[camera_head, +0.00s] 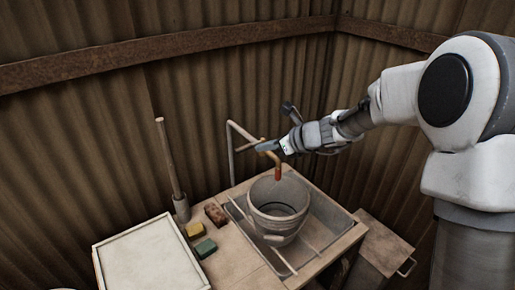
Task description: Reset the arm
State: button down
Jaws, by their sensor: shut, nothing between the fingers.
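My gripper (264,147) is at the end of my arm, which reaches in from the right. It is shut with nothing seen between its fingers. It is at the bent tap pipe (240,129) above the sink; I cannot tell whether it touches the pipe. The brass spout with a red-orange end (277,174) hangs just below the gripper, over a pale bucket (262,225). The bucket stands upright in the grey sink (326,212), and its inside shows from above.
Two thin rails (280,262) lie across the sink beside the bucket. Left are a brown block (215,214), a yellow block (194,231), a green block (205,248), a stick in a holder (168,160) and a white tray (150,262). Corrugated walls close the back. A low cabinet (378,250) stands right.

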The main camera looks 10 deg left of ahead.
jog(key=s+d+r+n+h, duration=0.2)
jog(key=s+d+r+n, duration=0.5)
jog(key=s, duration=0.4)
jog(key=s+d+n+h, duration=0.8)
jog(key=s+d+n, duration=0.8)
jog(key=s+d, duration=0.3)
jog(key=shift+s+d+r+t, duration=0.3)
jog(key=shift+s+r, duration=0.15)
jog(key=shift+s, duration=0.15)
